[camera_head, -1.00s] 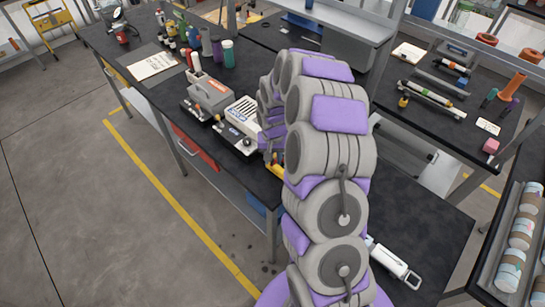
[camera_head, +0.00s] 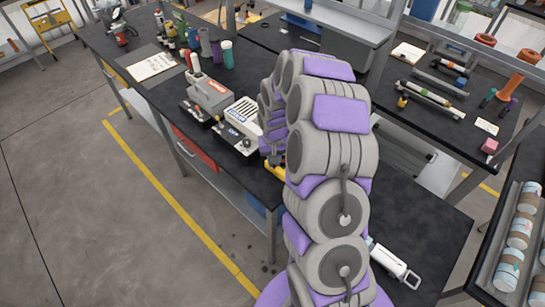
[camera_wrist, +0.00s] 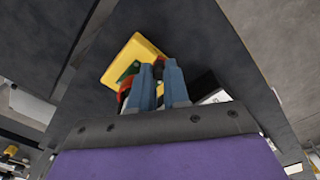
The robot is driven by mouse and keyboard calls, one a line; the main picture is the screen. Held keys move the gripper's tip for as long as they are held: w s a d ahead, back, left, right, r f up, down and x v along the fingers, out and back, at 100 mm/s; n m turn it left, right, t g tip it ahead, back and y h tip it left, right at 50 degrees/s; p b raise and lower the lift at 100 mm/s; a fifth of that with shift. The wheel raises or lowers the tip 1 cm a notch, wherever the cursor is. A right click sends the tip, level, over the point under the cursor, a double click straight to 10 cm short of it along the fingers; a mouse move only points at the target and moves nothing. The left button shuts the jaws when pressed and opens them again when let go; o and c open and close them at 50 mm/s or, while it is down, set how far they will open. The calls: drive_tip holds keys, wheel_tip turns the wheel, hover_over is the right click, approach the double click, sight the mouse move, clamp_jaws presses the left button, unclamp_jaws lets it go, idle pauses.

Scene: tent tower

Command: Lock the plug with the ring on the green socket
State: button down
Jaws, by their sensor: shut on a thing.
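A yellow box (camera_wrist: 128,56) lies on the dark bench in front of my gripper in the wrist view. A strip of it (camera_head: 275,171) shows beside my arm in the head view. A green part (camera_wrist: 130,70), seemingly the green socket, sits on the box by my left finger, with a red-orange part (camera_wrist: 122,88) near it. My gripper (camera_wrist: 160,68) has its blue fingers close together over the box, shut on a small dark part, seemingly the plug's ring. The fingers hide most of the plug and ring, so I cannot tell how they sit in the socket.
A grey device (camera_head: 210,95) and a white slotted box (camera_head: 243,110) stand on the bench left of my arm. A white-handled tool (camera_head: 396,266) lies at the right on the bench. Bottles and cups stand farther back. The front bench edge runs close to the yellow box.

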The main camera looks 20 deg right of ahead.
drive_tip(key=s+d+n+p, duration=0.2)
drive_tip(key=d+n+p, duration=0.4)
drive_tip(key=n, duration=1)
drive_tip(key=shift+s+d, duration=0.4)
drive_tip(key=shift+d, duration=0.25)
drive_tip(key=c, duration=1.5)
unclamp_jaws()
drive_tip(key=shift+c, duration=0.2)
drive_tip(key=o, duration=0.4)
drive_tip(key=shift+w+d, duration=0.1)
drive_tip(key=shift+d, duration=0.2)
drive_tip(key=shift+o, duration=0.2)
drive_tip(key=shift+a, duration=0.1)
